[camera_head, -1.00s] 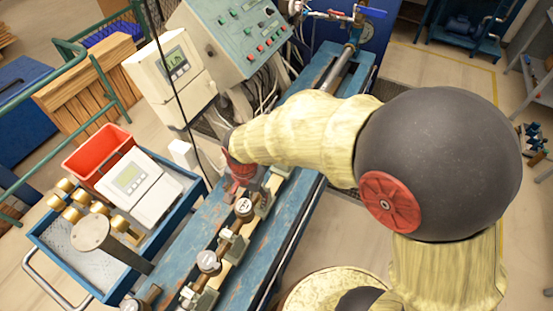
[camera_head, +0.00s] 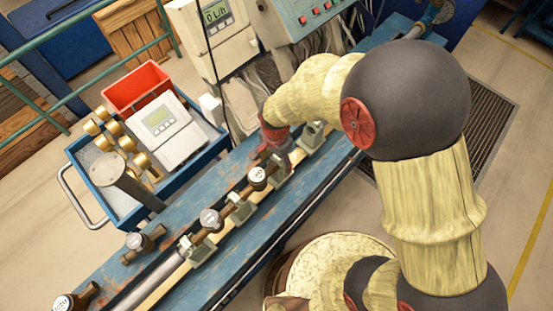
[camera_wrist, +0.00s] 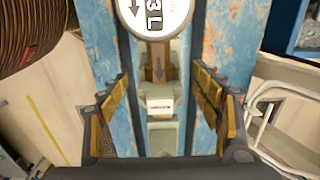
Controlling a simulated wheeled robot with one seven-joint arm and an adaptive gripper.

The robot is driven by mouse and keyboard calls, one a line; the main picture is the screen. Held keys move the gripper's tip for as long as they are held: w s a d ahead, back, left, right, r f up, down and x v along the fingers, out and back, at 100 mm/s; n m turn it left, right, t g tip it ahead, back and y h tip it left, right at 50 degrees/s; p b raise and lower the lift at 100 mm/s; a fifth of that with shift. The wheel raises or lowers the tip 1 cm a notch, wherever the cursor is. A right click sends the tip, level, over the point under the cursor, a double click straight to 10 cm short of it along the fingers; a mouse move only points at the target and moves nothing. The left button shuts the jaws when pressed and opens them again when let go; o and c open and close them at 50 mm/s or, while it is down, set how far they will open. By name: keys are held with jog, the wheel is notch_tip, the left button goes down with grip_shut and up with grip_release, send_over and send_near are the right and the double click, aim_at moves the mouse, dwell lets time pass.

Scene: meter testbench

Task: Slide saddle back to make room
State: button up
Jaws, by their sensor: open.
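My gripper (camera_head: 274,152) points down over the blue test bench in the head view, and the arm partly hides it. In the wrist view my open gripper (camera_wrist: 160,76) has one finger on each side of the rail line. A pale grey-green saddle (camera_wrist: 160,132) with a small white label lies between the fingers, with a visible gap on both sides. A round-dial meter (camera_wrist: 155,14) on a brown body sits just beyond it. In the head view several saddles stand along the rail, including one close to the gripper (camera_head: 283,182) and one farther down the rail (camera_head: 241,211).
Water meters (camera_head: 209,219) sit in line along the blue bench (camera_head: 115,284). A blue trolley (camera_head: 77,160) with a red bin (camera_head: 138,87), a grey-white display unit (camera_head: 160,133) and brass fittings stands to the left. Cables hang behind the gripper. A floor grate (camera_head: 490,125) lies to the right.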

notch_tip(320, 180, down, 7)
jog(key=shift+r, duration=0.1)
dwell(0.3)
jog(key=shift+c, duration=0.3)
grip_shut()
dwell(0.7)
